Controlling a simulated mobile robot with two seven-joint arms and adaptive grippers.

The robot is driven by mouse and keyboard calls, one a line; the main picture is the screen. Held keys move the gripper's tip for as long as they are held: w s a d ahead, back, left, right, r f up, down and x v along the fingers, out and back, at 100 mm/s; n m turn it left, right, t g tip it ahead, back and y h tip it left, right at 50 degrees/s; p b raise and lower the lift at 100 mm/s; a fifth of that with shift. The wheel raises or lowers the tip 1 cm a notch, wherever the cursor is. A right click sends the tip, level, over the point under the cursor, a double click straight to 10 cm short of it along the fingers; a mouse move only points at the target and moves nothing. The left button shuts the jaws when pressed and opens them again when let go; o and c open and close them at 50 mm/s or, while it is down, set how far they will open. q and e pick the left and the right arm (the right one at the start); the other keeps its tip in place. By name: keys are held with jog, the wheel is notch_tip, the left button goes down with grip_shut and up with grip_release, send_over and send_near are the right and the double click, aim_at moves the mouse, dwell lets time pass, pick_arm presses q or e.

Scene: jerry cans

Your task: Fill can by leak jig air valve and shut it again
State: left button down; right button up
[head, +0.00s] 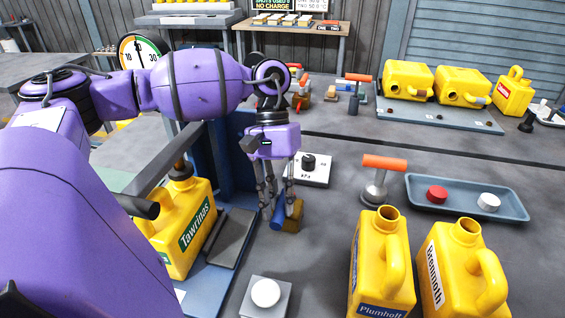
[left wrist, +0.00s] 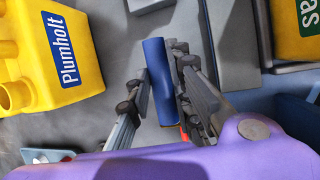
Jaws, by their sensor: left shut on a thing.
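The yellow Tawrinas can (head: 184,243) stands in the blue leak jig (head: 233,158), with a plug pressed on its mouth under the jig's grey bar. The air valve's blue lever (head: 278,217) sits beside a brass body (head: 293,216) to the right of the can. My left gripper (head: 281,206) points down over the valve. In the left wrist view the blue lever (left wrist: 159,78) lies between its fingers, which are shut on it. The jig's dial gauge (head: 139,52) is partly hidden behind my left arm. My right gripper is out of view.
Plumholt (head: 383,262) and Bremnoth (head: 446,270) cans stand at the front right. A white button box (head: 266,293) is near the front edge. A knob box (head: 308,171), an orange-handled tool (head: 379,178) and a blue cap tray (head: 467,187) lie behind. More cans are at the back right.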

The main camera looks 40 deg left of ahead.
pick_arm(q)
jog(key=c, duration=1.6)
grip_release()
jog(key=shift+o, duration=0.2)
jog(key=v, duration=1.2)
